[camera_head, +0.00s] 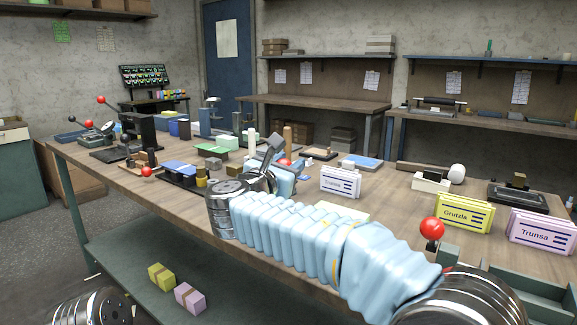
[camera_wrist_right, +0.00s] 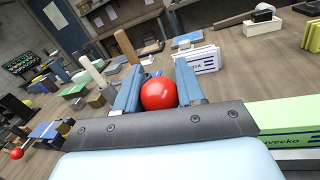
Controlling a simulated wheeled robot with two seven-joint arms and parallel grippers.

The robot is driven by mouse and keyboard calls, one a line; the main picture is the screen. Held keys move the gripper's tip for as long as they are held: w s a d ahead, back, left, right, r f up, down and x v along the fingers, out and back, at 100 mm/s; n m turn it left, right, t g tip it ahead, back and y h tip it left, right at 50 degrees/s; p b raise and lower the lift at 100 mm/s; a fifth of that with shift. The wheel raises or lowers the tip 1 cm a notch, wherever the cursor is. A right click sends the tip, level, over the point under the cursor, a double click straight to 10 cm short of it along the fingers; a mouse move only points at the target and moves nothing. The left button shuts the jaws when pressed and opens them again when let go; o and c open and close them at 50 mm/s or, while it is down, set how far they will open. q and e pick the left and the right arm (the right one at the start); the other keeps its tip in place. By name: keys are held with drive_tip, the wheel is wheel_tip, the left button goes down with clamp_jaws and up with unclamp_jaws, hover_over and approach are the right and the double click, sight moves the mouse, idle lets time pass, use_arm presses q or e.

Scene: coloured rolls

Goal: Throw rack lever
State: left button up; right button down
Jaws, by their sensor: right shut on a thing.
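My right gripper (camera_head: 282,168) reaches out over the middle of the workbench at the end of its pale blue sleeved arm. It is shut on a red ball knob (camera_wrist_right: 158,93), which sits between the two blue fingers in the wrist view. In the head view only a bit of this knob shows; the gripper hides most of it. The lever's shaft and the rack under it are hidden, so I cannot tell the lever's angle. My left gripper is not in view.
Another red knob (camera_head: 432,228) stands at the front right, beside a yellow Grutzla box (camera_head: 463,213) and a pink Trunsa box (camera_head: 541,231). A white box (camera_head: 341,183) stands just right of my gripper. A red-knobbed device (camera_head: 147,171) is at the left. Bare wood (camera_head: 390,200) lies between.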

use_arm(q)
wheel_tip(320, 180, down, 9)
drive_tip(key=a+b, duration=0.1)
drive_tip(key=b, duration=0.7)
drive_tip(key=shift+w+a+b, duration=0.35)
use_arm(e)
drive_tip(key=s+a+f+n+t+h, duration=0.1)
drive_tip(key=s+a+f+t, duration=0.3)
drive_tip(key=s, duration=0.3)
drive_tip(key=shift+a+f, duration=0.4)
drive_tip(key=shift+a, duration=0.25)
drive_tip(key=shift+s+a, duration=0.1)
drive_tip(key=c, duration=0.7)
unclamp_jaws()
drive_tip(key=shift+s+t, duration=0.1)
drive_tip(key=shift+t, duration=0.2)
drive_tip(key=shift+f, duration=0.1)
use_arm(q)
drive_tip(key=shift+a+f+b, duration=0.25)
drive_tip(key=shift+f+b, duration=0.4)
use_arm(e)
drive_tip(key=v, duration=1.3)
drive_tip(key=shift+s+a+f, duration=0.1)
drive_tip(key=shift+s+a, duration=0.1)
drive_tip(key=shift+s, duration=0.05)
